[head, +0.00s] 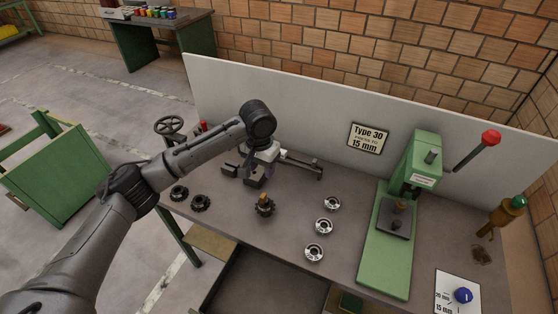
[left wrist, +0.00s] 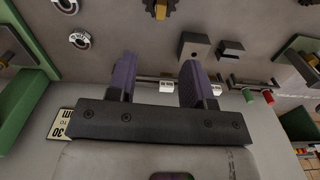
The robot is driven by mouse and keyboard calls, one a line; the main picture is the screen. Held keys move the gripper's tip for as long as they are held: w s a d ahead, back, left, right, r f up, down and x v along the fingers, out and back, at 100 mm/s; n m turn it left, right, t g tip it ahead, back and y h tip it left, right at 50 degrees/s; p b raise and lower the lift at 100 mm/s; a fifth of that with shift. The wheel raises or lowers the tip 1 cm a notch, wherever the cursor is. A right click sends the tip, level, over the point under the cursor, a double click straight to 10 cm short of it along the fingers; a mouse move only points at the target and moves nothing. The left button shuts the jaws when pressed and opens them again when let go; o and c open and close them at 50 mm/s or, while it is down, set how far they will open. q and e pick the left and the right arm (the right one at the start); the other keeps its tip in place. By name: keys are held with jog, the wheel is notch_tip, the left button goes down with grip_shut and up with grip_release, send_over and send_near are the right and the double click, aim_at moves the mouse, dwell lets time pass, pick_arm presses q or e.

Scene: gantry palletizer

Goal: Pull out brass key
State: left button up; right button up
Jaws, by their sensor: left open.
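A small brass-coloured piece (head: 263,197) stands up from a dark toothed part (head: 266,209) on the bench, near the middle. The brass piece and dark part also show at the top edge of the left wrist view (left wrist: 160,9), partly cut off. I cannot tell if the brass piece is the key. My left gripper (head: 262,160) is above the bench behind it, apart from it. In the left wrist view its two fingers (left wrist: 158,78) are spread, with nothing between them. My right gripper is out of view.
Two dark blocks (head: 254,182) and a rod with pale collars (head: 300,165) lie close to the left gripper. Three metal rings (head: 324,227) lie right of the toothed part. A green press (head: 388,250) stands farther right, and two dark gears (head: 200,203) lie left. A grey panel backs the bench.

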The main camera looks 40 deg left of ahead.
aim_at(263, 195)
pick_arm(q)
jog(key=shift+n, duration=0.5)
jog(key=f, duration=0.7)
jog(key=f+b, duration=0.1)
jog(key=f, duration=0.6)
jog(key=shift+s, duration=0.2)
grip_shut()
